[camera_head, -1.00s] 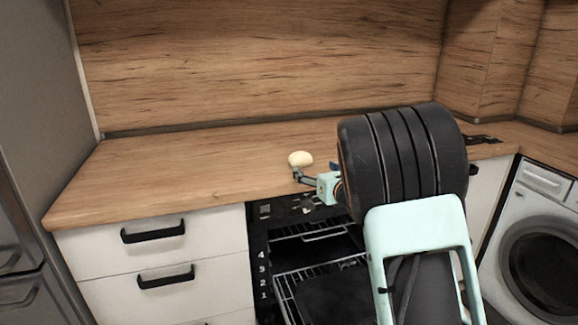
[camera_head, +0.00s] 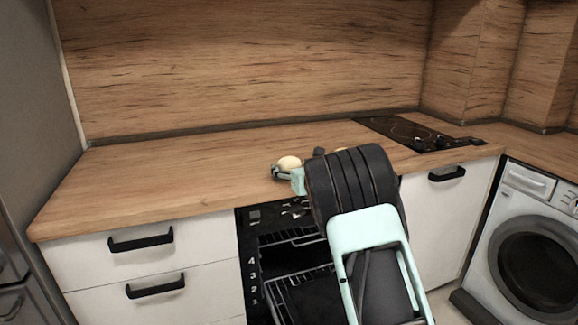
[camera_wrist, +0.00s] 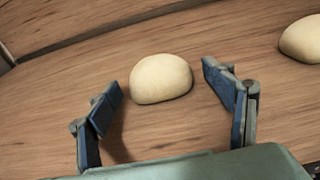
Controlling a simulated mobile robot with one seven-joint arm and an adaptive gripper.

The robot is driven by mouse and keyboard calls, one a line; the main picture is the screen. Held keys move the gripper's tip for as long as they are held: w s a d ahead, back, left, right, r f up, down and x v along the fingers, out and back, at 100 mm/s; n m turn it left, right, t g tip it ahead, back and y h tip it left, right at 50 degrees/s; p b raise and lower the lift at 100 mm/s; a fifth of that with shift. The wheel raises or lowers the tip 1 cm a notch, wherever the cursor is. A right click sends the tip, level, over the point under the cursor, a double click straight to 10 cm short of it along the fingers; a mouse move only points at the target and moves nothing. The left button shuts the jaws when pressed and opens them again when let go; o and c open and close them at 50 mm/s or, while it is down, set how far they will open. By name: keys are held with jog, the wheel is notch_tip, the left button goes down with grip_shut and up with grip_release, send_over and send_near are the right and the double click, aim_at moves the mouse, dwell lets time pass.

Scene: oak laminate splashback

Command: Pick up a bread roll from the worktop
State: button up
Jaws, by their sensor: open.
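A pale, rounded bread roll (camera_wrist: 160,78) lies on the wooden worktop (camera_wrist: 60,120). It sits between the blue-padded fingertips of my gripper (camera_wrist: 161,82), a little beyond them, with a clear gap on each side. My gripper is open and empty. In the head view the same roll (camera_head: 289,162) shows near the worktop's front edge, beside my gripper (camera_head: 297,164). A second roll (camera_wrist: 303,40) lies to the right in the wrist view, outside the right finger. In the head view my arm hides most of it.
A black hob (camera_head: 410,133) is set into the worktop at the right. An oven (camera_head: 290,250) with racks showing is below the front edge. The wooden splashback (camera_head: 240,70) rises behind. The worktop left of the roll is clear.

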jog(key=shift+c, duration=0.6)
jog(key=c, duration=1.1)
jog(key=shift+r, duration=0.15)
